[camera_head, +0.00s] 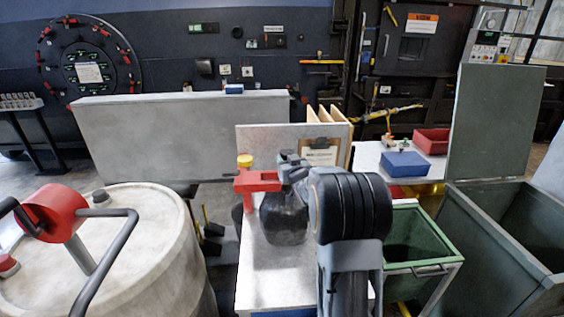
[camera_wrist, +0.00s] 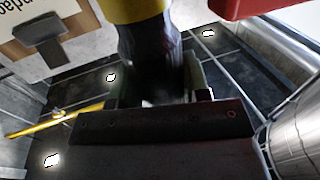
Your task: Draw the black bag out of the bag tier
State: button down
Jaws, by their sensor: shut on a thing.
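The black bag (camera_head: 284,222) is a dark, rounded sack with a gathered neck. It is upright at the grey counter, beside the red bag tier (camera_head: 258,184) with its yellow knob (camera_head: 244,160). My gripper (camera_head: 291,167) is at the top of the bag and shut on its neck. In the wrist view, the dark neck (camera_wrist: 152,55) runs between my two fingers (camera_wrist: 157,93), with yellow and red parts of the tier close by at the top. My arm hides part of the bag's right side. I cannot tell whether the neck is still inside the tier or whether the bag's bottom touches the counter.
A grey counter (camera_head: 262,287) lies under the bag. A clipboard (camera_head: 320,152) stands behind it. A green bin (camera_head: 413,240) and a larger grey bin (camera_head: 500,235) are to the right. A pale drum (camera_head: 140,245) with a red-ended handle is at the left.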

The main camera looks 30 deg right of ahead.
jog(key=s+d+p, duration=0.1)
jog(key=s+d, duration=0.1)
jog(key=d, duration=0.4)
jog(key=shift+s+r, duration=0.15)
jog(key=shift+s, duration=0.15)
dwell(0.4)
jog(key=shift+d, duration=0.1)
jog(key=shift+f+b, duration=0.35)
jog(key=shift+b, duration=0.1)
dwell(0.5)
jog(key=c, duration=0.5)
grip_release()
jog(key=s+a+b, duration=0.1)
jog(key=s+b, duration=0.2)
jog(key=s, duration=1)
jog(key=shift+s+a, duration=0.35)
jog(key=shift+s, duration=0.05)
